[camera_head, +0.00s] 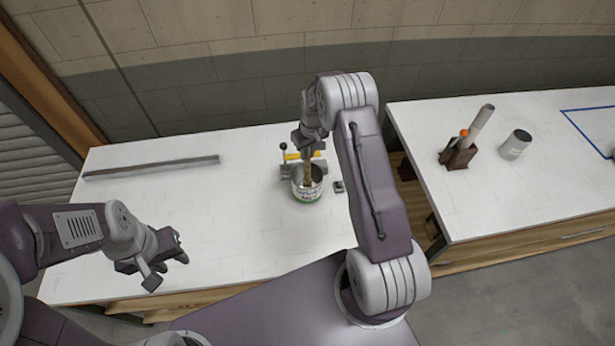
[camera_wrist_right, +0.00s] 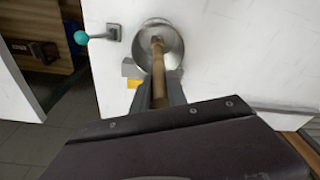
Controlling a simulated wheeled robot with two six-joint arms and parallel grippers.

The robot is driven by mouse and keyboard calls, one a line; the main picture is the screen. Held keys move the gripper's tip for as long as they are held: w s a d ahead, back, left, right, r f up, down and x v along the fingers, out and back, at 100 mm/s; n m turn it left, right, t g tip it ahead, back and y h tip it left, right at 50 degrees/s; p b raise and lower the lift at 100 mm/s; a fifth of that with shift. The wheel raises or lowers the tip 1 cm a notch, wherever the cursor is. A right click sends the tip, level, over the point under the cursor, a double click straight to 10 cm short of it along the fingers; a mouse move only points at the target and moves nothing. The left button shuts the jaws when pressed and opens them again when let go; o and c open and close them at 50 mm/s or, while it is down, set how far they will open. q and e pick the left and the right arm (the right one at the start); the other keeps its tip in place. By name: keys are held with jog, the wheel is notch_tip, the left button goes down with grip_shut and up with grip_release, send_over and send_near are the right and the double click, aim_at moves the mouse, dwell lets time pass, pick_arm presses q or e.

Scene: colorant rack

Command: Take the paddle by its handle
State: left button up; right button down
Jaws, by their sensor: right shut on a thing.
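My right gripper (camera_head: 308,152) is above the can and shut on the paddle's handle. In the right wrist view the brown handle (camera_wrist_right: 172,86) runs between the two fingers (camera_wrist_right: 160,96), and the can's round silver opening (camera_wrist_right: 152,28) is beyond them. The paddle's lower end is inside the can. My left gripper (camera_head: 168,268) is open and empty over the front left of the same table.
A clamp-like fixture with a yellow part (camera_head: 292,156) is right behind the can. A long grey bar (camera_head: 150,168) lies at the back left. The right table (camera_head: 480,210) holds a dark holder (camera_head: 458,155) with a tube and a grey cup (camera_head: 515,145). A gap separates the tables.

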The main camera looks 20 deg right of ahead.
dwell(0.5)
notch_tip(320, 180, up, 9)
jog(key=b, duration=0.3)
jog(key=shift+r, duration=0.55)
